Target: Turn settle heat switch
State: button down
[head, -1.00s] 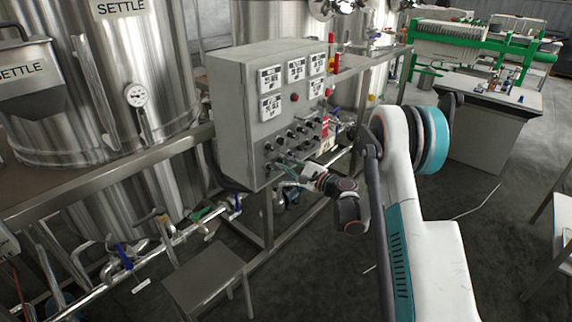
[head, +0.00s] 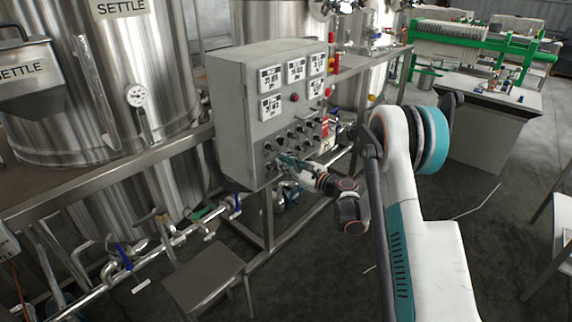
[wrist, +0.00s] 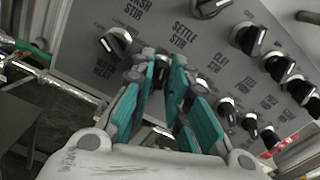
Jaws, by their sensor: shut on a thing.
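The grey control box (head: 240,125) carries rows of black knobs on its lower front. My gripper (head: 283,163) is at the lower knob rows in the head view. In the wrist view its teal fingers (wrist: 160,72) are closed in on a switch knob at the panel. That knob is mostly hidden by the fingers, and its pointer cannot be read. The label SETTLE STIR (wrist: 184,33) is just above the fingertips. I cannot read a SETTLE HEAT label. A free black knob (wrist: 115,43) is left of the fingers, and another knob (wrist: 248,38) is to the right.
Several more knobs crowd the panel right of my fingers. Gauge displays (head: 296,70) and a red button (head: 294,97) are higher on the box. A metal frame and pipes with blue valve handles (head: 124,257) run below left. A low metal stool (head: 205,280) stands in front.

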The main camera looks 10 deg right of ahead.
jog(key=c, duration=1.7)
grip_release()
jog(key=shift+s, duration=0.1)
jog(key=v, duration=1.2)
jog(key=shift+a, duration=0.1)
